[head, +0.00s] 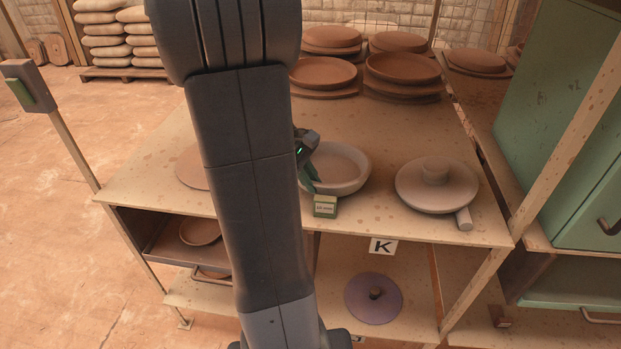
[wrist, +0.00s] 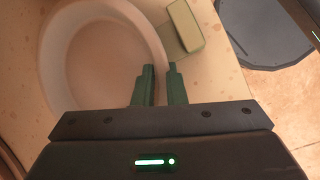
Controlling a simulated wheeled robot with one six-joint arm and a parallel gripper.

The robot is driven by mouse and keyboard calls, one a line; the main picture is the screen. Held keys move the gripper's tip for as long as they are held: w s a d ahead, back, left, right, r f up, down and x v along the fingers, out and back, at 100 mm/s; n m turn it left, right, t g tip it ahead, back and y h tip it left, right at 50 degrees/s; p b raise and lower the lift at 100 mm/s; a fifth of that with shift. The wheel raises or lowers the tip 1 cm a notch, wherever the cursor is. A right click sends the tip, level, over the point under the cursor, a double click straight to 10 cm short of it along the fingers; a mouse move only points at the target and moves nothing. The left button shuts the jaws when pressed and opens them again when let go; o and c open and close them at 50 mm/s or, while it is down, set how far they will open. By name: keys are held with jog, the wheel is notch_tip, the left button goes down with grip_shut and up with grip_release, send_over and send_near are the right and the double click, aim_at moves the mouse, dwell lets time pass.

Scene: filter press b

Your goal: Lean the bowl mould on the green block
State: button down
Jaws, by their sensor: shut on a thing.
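The bowl mould (head: 362,185) is a wide, pale, round bowl with its hollow facing up, at the front middle of the table. In the wrist view its rim (wrist: 60,50) curves to between my fingers. My gripper (wrist: 160,75) is shut on the rim near the green block; in the head view the gripper (head: 308,178) is partly behind my arm. The green block (head: 325,206) is small with a pale label, near the table's front edge. In the wrist view the block (wrist: 186,27) is close outside the rim; I cannot tell whether they touch.
A lidded round mould (head: 436,186) with a knob stands to the right, a short grey cylinder (head: 464,219) beside it. Stacked brown plates (head: 402,68) fill the back. A brown disc (head: 190,167) lies left, partly behind my arm. A green cabinet (head: 560,120) stands right.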

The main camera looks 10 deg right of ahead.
jog(key=shift+f, duration=0.3)
dwell(0.4)
jog(key=c, duration=1.4)
grip_release()
jog(key=p+v, duration=0.1)
jog(key=v, duration=1.2)
jog(key=shift+a+r, duration=0.15)
jog(key=shift+r, duration=0.25)
jog(key=b+x, duration=0.1)
jog(key=x, duration=1.3)
jog(key=shift+a, duration=0.1)
jog(key=shift+r, duration=0.15)
